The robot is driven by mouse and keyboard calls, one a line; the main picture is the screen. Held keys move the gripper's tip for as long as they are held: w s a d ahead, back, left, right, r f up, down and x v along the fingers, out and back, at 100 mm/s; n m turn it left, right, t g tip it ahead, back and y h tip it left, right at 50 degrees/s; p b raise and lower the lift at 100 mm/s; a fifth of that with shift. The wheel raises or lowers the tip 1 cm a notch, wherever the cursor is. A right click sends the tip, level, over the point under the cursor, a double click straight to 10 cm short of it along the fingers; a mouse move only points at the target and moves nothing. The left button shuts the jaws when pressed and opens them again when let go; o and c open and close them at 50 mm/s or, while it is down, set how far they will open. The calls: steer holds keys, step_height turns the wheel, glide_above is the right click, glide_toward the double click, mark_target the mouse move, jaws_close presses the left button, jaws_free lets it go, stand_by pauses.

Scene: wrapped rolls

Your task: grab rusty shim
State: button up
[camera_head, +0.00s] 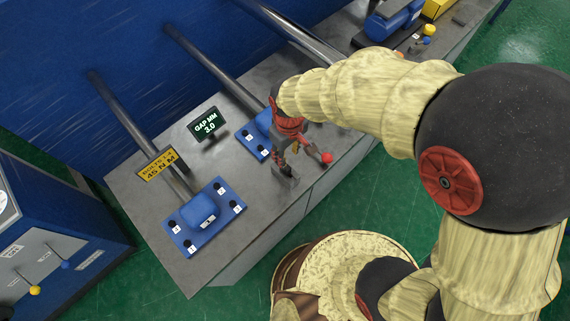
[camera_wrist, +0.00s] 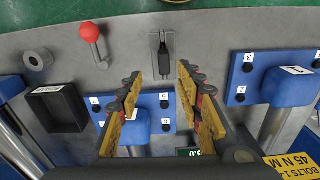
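My gripper (camera_wrist: 158,88) is open and empty, with its yellow-padded fingers spread over the grey bench top. It also shows in the head view (camera_head: 294,156) near the front edge of the bench. Between and just beyond the fingertips, a black-handled tool (camera_wrist: 162,58) sits in a grey slotted holder. No other piece is clearly a rusty shim.
A lever with a red knob (camera_wrist: 89,32) stands left of the holder. A dark square tray (camera_wrist: 57,108) and a grey ring (camera_wrist: 38,59) lie further left. Blue bolted plates (camera_head: 206,216) with slanted metal pipes stand on the bench. A gap display (camera_head: 209,124) reads 3.0.

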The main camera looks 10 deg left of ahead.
mark_target(285, 171)
steer(key=f, duration=0.3)
steer(key=shift+s+a+f, duration=0.1)
steer(key=shift+s+a, duration=0.25)
steer(key=shift+a, duration=0.05)
steer(key=shift+w+d+f+b, duration=0.1)
steer(key=shift+f+b, duration=0.15)
steer(key=shift+f, duration=1.25)
steer(key=shift+w+f+b, duration=0.1)
steer(key=shift+f+b, duration=0.15)
steer(key=shift+f, duration=1.2)
steer(key=shift+c, duration=1)
steer(key=c, duration=0.7)
jaws_close()
